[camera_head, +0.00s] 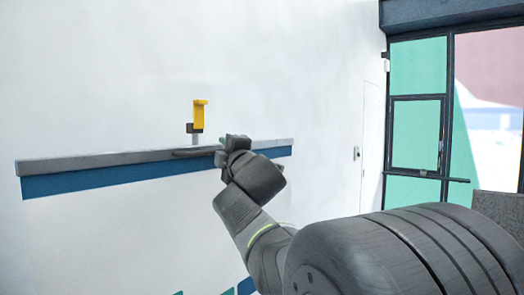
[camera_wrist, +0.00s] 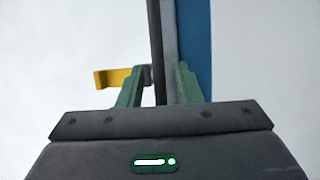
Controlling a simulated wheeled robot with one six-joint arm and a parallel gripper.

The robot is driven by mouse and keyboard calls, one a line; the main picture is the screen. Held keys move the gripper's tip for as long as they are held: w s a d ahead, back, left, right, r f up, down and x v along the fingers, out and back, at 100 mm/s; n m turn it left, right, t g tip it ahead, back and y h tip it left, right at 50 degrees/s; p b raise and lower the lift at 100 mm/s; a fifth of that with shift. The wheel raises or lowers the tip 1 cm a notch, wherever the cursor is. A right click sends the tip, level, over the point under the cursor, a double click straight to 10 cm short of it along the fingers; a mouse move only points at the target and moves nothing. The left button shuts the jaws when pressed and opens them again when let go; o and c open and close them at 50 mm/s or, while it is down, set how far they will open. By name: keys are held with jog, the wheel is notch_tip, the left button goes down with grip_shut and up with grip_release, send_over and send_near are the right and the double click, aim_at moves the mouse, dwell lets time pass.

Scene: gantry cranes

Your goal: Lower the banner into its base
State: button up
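The banner's grey top bar (camera_head: 110,158) runs across the head view, with a blue band (camera_head: 105,181) and a white sheet (camera_head: 120,230) below it. A yellow hook (camera_head: 199,112) on a short pole stands just above the bar's middle. My gripper (camera_head: 228,142) is at the bar, right of the hook. In the wrist view, the grey bar (camera_wrist: 164,45) shows between my green fingers (camera_wrist: 160,78), with a gap beside the left finger. The yellow hook (camera_wrist: 118,78) shows left of the fingers. The banner's base is not visible.
A white wall stands behind the banner. A door (camera_head: 372,150) and a dark-framed window (camera_head: 418,130) with green panes are at the right. A dark grey block (camera_head: 500,212) shows at the right edge. Teal shapes (camera_head: 228,292) show at the bottom edge.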

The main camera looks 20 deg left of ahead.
grip_shut()
